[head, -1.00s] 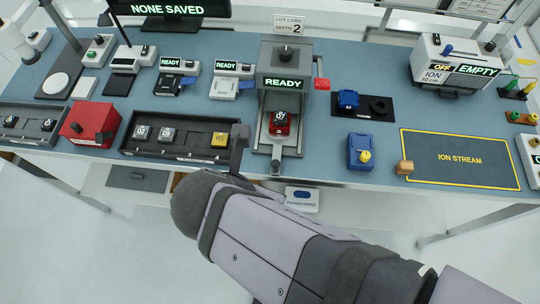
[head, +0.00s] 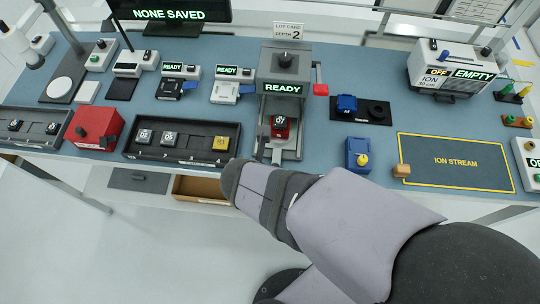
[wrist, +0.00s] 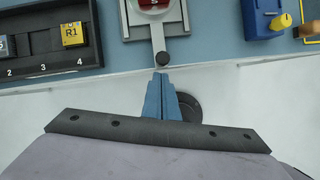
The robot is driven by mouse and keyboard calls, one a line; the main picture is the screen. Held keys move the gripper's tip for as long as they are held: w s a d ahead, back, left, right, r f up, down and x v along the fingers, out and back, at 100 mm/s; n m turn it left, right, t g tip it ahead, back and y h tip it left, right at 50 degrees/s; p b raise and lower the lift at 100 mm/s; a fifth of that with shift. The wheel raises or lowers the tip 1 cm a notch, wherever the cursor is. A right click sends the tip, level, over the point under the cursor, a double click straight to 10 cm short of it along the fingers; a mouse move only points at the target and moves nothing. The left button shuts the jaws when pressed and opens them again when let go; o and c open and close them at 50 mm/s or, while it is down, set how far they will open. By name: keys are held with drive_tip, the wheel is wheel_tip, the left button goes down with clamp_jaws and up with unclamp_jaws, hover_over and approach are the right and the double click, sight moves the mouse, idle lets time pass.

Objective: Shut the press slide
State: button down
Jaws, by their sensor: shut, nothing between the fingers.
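The press (head: 285,60) is a grey frame with a dark knob on top and a lit READY sign. My gripper (wrist: 161,76) is shut and empty. In the head view my arm hides the fingers.
A dark tray (head: 190,154) with several blocks lies left of the slide. A blue box with a yellow knob (head: 361,158) and a tan block (head: 402,170) stand to the right. The table's front edge runs just under the slide. The floor in front is open.

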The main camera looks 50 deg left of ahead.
drive_tip(key=shift+w+a, duration=0.2)
drive_tip(key=shift+w, duration=0.05)
drive_tip(key=p, duration=0.7)
approach(276, 140)
drive_tip(key=x, duration=0.5)
drive_tip(key=shift+w, duration=0.2)
drive_tip(key=shift+b, duration=0.4)
drive_tip(key=shift+s, duration=0.15)
